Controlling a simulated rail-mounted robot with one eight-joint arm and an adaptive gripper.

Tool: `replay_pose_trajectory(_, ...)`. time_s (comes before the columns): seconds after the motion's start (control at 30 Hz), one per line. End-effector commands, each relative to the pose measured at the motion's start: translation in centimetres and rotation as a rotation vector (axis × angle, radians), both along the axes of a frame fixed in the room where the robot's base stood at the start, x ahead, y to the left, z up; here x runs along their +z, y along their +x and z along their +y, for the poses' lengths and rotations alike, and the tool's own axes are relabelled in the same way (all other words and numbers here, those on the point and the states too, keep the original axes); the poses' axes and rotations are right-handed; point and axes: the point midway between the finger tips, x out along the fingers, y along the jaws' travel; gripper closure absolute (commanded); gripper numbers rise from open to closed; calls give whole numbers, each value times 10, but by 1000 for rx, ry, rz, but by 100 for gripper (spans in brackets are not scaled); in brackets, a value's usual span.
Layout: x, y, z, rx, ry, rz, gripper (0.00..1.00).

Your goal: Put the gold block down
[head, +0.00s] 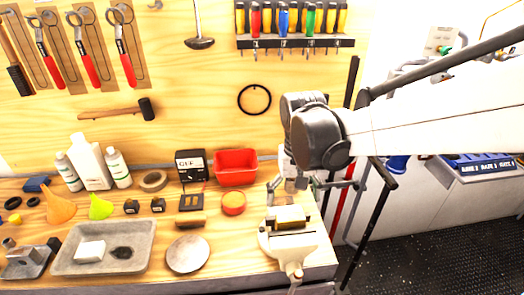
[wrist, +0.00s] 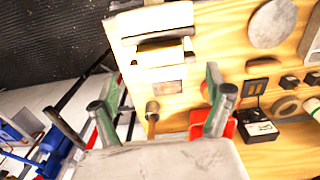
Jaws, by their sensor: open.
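The gold block (head: 288,214) sits at the jaws of the cream bench vise (head: 287,246) at the front right of the workbench. In the wrist view the block (wrist: 160,54) lies against the vise (wrist: 158,20), beyond my fingertips. I cannot tell whether the vise jaws clamp it. My gripper (head: 291,185) is just behind and above the block in the head view, partly hidden by my arm. In the wrist view my gripper (wrist: 160,88) has its two fingers wide apart, with nothing held between them. The block appears clear of both fingers.
A red bin (head: 236,167) and a round red tin (head: 233,203) stand left of my gripper. A round grey disc (head: 187,254) and a grey tray (head: 104,246) lie farther left. The pegboard wall (head: 190,90) with hung tools rises behind. Dark floor (head: 430,240) lies to the right.

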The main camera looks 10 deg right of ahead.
Motion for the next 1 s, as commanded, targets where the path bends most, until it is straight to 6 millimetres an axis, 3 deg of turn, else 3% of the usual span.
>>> replay_pose_trajectory(0.27, 16, -10, 0, 11, 0, -52, 17)
replay_pose_trajectory(0.6, 50, -48, 0, 58, -9, -299, 17)
replay_pose_trajectory(1.0, 69, -86, 0, 109, -32, -566, 17)
